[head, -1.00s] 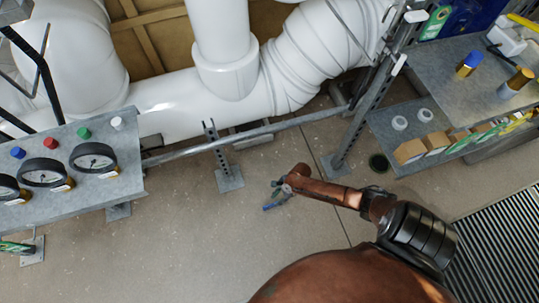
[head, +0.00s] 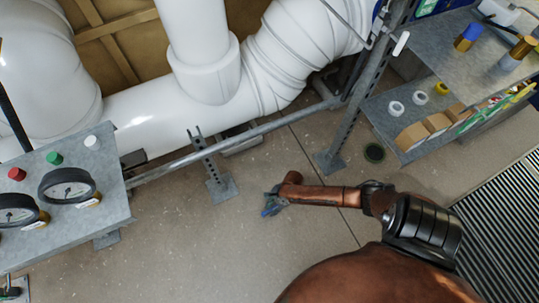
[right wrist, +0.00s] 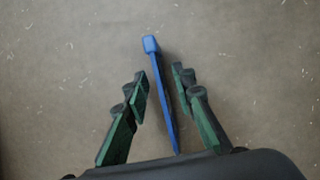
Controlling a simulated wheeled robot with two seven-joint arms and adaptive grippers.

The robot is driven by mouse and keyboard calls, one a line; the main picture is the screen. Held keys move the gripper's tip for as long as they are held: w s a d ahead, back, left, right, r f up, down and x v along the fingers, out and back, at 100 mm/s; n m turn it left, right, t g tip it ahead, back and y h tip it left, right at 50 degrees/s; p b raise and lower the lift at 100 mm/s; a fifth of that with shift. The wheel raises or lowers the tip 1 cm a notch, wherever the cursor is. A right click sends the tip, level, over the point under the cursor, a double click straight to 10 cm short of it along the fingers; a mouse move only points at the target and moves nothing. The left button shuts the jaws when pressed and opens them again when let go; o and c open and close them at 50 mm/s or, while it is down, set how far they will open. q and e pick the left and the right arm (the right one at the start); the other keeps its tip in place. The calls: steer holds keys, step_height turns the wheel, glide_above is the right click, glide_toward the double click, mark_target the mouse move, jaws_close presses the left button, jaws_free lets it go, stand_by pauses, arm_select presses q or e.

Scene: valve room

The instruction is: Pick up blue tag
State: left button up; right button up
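A long, thin blue piece with a small block-like head, which looks like the blue tag (right wrist: 162,85), shows in the right wrist view. It lies between the two green-and-black fingers of my right gripper (right wrist: 159,85), with a gap on each side. The fingers are open and do not appear to touch it. Its lower end meets the dark gripper body. In the head view my right gripper (head: 274,203) hangs over the floor left of my arm, with a bit of blue at its tip. I cannot tell whether the piece rests on the floor. My left gripper is not in view.
A grey panel with gauges (head: 66,186) and coloured buttons stands at left. White pipes (head: 140,105) run behind a metal rail (head: 235,138) with a support foot (head: 221,190). Grey shelves (head: 480,60) with rolls and boxes are at right. Open floor (head: 200,260) surrounds the gripper.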

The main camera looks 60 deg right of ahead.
steer(key=shift+c, duration=0.3)
jaws_close()
